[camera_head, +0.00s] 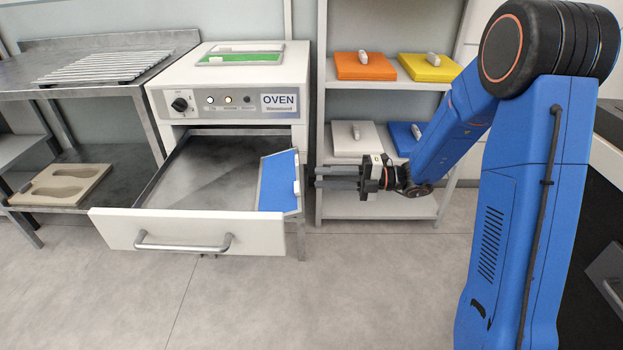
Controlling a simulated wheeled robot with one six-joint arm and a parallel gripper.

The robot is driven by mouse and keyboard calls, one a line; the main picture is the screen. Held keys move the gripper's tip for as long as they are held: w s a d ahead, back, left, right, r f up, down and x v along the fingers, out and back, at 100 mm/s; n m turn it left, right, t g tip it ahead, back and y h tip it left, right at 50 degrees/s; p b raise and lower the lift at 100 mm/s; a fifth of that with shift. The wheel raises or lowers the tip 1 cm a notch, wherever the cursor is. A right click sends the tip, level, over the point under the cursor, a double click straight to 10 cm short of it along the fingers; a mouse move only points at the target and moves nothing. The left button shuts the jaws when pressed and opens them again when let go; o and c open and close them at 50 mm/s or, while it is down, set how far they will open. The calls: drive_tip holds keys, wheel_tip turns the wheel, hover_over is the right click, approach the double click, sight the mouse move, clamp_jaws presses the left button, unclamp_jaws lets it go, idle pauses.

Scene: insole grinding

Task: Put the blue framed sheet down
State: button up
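The blue framed sheet (278,184) lies inside the oven's pulled-out drawer (165,229), along its right side. It has a blue face, a pale frame and a small white grip on its right edge. My gripper (318,178) is to the right of the sheet, in front of the shelf unit, with its fingers pointing left towards the sheet. The two fingers look parted, with nothing seen between them. The fingertips appear apart from the sheet's grip.
The oven (238,85) has a green framed sheet (240,57) on top. The shelf unit (378,101) holds orange (364,68), yellow (430,70), white (352,143) and blue (402,138) handled pieces. A metal table (30,78) stands left. The drawer's left part is clear.

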drive_tip(key=shift+s+d, duration=0.1)
drive_tip(key=shift+d, duration=2.8)
drive_tip(key=s+d+r+n+g+h, duration=0.15)
drive_tip(key=s+n+h, duration=0.35)
drive_tip(key=s+n, duration=0.5)
drive_tip(key=s+d+r+n+g+h, duration=0.15)
drive_tip(key=s+n+h, duration=0.25)
drive_tip(key=s+n, duration=0.6)
drive_tip(key=s+d+r+n+t+h, duration=0.2)
drive_tip(key=s+d+n+t+h, duration=0.5)
drive_tip(key=d+n, duration=0.7)
drive_tip(key=shift+s+d+r+n+h, duration=0.4)
drive_tip(key=shift+s+n+h, duration=0.6)
drive_tip(key=shift+s+n, duration=0.3)
drive_tip(key=shift+s, duration=0.1)
drive_tip(key=o, duration=0.8)
